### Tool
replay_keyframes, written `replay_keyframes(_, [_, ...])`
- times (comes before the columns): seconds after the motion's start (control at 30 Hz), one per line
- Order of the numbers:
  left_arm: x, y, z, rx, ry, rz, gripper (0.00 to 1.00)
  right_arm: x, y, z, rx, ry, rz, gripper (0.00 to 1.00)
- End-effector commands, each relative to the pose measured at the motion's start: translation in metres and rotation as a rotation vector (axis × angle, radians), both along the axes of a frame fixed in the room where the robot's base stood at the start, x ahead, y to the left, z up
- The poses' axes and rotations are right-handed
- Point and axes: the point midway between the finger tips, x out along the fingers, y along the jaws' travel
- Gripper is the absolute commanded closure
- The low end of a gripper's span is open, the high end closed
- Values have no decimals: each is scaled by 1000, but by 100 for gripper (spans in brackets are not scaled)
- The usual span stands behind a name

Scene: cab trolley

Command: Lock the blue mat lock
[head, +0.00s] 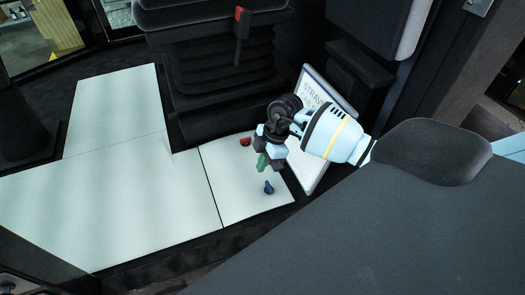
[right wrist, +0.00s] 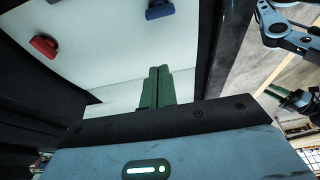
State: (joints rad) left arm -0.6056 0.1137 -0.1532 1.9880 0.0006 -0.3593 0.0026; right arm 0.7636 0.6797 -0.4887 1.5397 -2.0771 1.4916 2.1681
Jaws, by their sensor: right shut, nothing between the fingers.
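The blue mat lock (head: 269,187) is a small blue piece near the front right of the white floor mat (head: 228,203). It also shows at the top of the right wrist view (right wrist: 160,10), partly cut off by the picture edge. My right gripper (head: 262,165) has green fingers, shut and empty, pointing down above the mat between the blue lock and a red lock. In the right wrist view its fingers (right wrist: 160,72) lie side by side, with the blue lock beyond their tips and apart from them. My left gripper is not seen.
The red lock (head: 245,141) sits farther back on the mat, near the black bellows seat base (head: 225,75). A white panel with lettering (head: 314,91) leans right of the mat. A large dark surface (head: 390,235) fills the front right. The left mat is clear.

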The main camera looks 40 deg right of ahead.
Motion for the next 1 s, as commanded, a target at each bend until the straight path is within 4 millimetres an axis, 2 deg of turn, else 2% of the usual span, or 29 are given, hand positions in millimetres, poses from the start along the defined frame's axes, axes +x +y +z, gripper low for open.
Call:
replay_keyframes(0.23, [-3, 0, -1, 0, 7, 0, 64, 0, 1, -2, 3, 0, 2, 100])
replay_keyframes(0.37, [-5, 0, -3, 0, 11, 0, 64, 0, 5, -13, 5, 1, 3, 100])
replay_keyframes(0.87, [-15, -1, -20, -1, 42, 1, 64, 6, 35, -98, 6, 4, 3, 100])
replay_keyframes(1.0, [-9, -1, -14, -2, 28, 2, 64, 3, 12, -94, 2, -3, -1, 100])
